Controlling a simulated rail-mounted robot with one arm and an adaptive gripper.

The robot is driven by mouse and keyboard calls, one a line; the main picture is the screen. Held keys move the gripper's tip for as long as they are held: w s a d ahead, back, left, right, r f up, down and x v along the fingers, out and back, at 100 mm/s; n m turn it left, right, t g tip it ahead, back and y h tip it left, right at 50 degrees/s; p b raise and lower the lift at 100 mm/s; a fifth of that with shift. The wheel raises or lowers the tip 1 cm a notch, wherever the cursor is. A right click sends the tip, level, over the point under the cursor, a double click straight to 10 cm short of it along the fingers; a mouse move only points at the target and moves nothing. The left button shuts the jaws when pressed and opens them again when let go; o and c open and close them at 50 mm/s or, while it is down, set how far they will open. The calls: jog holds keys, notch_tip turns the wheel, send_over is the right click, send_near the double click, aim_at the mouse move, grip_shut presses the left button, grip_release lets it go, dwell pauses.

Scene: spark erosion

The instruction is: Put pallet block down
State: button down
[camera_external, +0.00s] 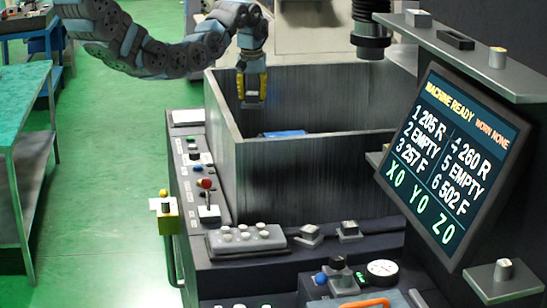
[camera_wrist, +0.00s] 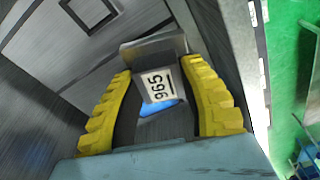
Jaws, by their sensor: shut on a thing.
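My gripper (camera_external: 252,88) has yellow fingers and points down inside the open-topped dark tank (camera_external: 315,170). In the wrist view, the fingers (camera_wrist: 155,70) are shut on a grey pallet block (camera_wrist: 154,46) with a white label that seems to read 965, printed sideways. A blue patch shows just below the label, between the fingers. The block's underside is hidden, and I cannot tell whether it touches anything below.
A blue item (camera_external: 283,134) shows partly above the tank's front wall. A control panel with buttons and a red-topped lever (camera_external: 206,184) runs along the left. A tilted display (camera_external: 450,165) and a dark machine head (camera_external: 370,35) stand right. A square-outlined plate (camera_wrist: 90,10) lies at upper left in the wrist view.

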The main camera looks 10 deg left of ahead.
jog(key=s+d+f+n, duration=0.2)
jog(key=s+d+f, duration=0.15)
jog(key=s, duration=0.35)
jog(key=s+d+f+n, duration=0.15)
jog(key=s+f, duration=0.25)
jog(key=s, duration=0.4)
jog(key=shift+w+d+f+b, duration=1.45)
jog(key=shift+w+f+b, duration=0.1)
jog(key=shift+w+b, duration=0.35)
jog(key=shift+w+d+f+b, duration=1.4)
jog(key=shift+w+f+b, duration=0.1)
jog(key=shift+w+b, duration=0.4)
jog(key=shift+w+d+f+b, duration=1.45)
jog(key=shift+w+f+b, duration=0.1)
jog(key=shift+w+b, duration=0.35)
jog(key=shift+d+f, duration=0.1)
